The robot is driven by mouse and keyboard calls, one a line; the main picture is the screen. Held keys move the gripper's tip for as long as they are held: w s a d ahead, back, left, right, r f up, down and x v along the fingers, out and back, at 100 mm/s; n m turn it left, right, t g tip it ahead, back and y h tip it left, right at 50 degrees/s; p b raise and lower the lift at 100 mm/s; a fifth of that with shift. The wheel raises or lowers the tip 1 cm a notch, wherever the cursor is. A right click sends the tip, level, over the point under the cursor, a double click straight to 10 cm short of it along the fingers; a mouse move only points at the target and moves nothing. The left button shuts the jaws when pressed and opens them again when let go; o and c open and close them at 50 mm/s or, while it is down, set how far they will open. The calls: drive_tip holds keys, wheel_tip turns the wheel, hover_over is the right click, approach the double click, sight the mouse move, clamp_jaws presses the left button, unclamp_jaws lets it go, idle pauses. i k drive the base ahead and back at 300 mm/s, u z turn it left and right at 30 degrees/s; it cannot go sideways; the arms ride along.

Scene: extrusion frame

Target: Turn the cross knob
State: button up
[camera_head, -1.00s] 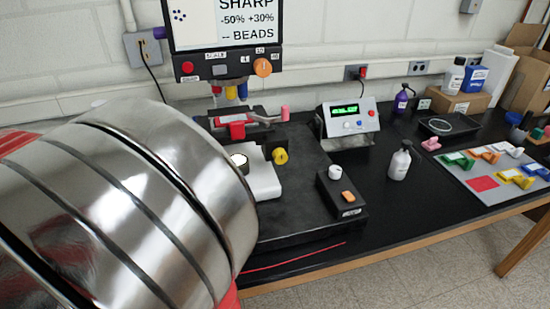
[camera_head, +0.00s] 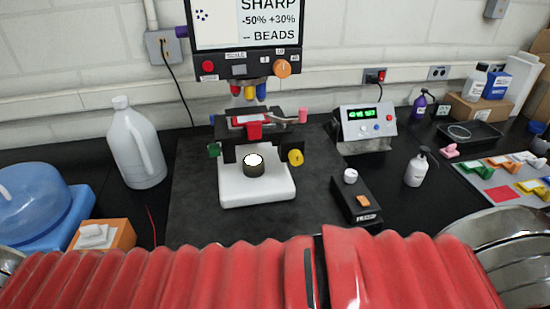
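A microscope-like instrument stands in the middle of the bench, with a dark stage carrying a red clip (camera_head: 254,131). A round yellow knob (camera_head: 296,158) is on the right side of the stage and a green knob (camera_head: 214,150) on its left. A pink knob (camera_head: 303,115) is at the stage's upper right. An orange knob (camera_head: 282,69) is on the display panel above. I cannot tell from the picture which is the cross knob. My red, ribbed arm crosses the bottom of the view. My gripper is out of view.
A white base (camera_head: 257,190) with a lit lamp is below the stage. A dark control box (camera_head: 355,200) and white bottle (camera_head: 415,170) are to the right.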

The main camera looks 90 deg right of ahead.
sight(296, 158)
drive_tip(key=z, duration=3.45)
